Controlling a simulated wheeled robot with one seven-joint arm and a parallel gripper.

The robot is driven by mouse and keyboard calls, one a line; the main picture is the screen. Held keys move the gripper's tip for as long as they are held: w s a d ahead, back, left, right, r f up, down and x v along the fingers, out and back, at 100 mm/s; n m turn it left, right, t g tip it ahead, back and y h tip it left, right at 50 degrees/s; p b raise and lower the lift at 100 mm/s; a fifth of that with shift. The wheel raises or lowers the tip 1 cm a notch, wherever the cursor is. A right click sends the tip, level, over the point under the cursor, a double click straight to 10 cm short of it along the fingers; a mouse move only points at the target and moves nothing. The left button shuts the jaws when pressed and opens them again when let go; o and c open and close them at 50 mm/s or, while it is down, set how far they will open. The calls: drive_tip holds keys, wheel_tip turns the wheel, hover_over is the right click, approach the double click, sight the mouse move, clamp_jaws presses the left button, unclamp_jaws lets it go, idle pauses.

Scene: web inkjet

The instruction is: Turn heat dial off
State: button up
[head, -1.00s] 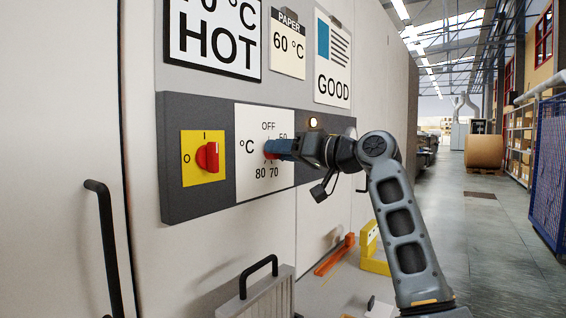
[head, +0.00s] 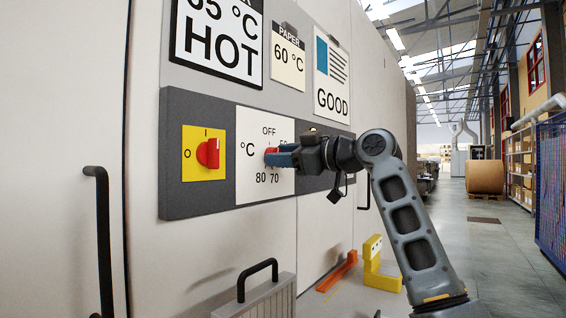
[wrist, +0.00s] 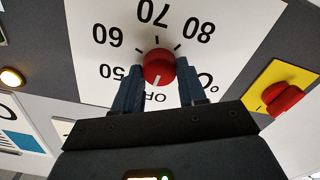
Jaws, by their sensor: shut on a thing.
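The heat dial (wrist: 158,64) is a round red knob on a white plate (wrist: 90,62) marked OFF, 50, 60, 70 and 80. The wrist view shows the plate upside down. The dial's white mark points down toward OFF, whose letters are partly hidden by my gripper. My gripper (wrist: 158,82) has one blue finger on each side of the dial and is shut on it. In the head view my gripper (head: 277,156) covers most of the dial, and only a little red (head: 271,150) shows.
A red rotary switch on a yellow plate (head: 191,170) is left of the dial. A lit lamp (wrist: 11,77) is on the panel's other side. The HOT sign (head: 216,45) hangs above, its top line cut off. A black-handled case (head: 258,296) stands below.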

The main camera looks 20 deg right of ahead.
drive_tip(key=shift+f+n, duration=0.15)
drive_tip(key=shift+n, duration=0.45)
drive_tip(key=o, duration=1.1)
drive_tip(key=shift+c, duration=0.2)
drive_tip(key=v, duration=0.7)
drive_tip(key=shift+s+d, duration=0.25)
drive_tip(key=shift+s, duration=0.05)
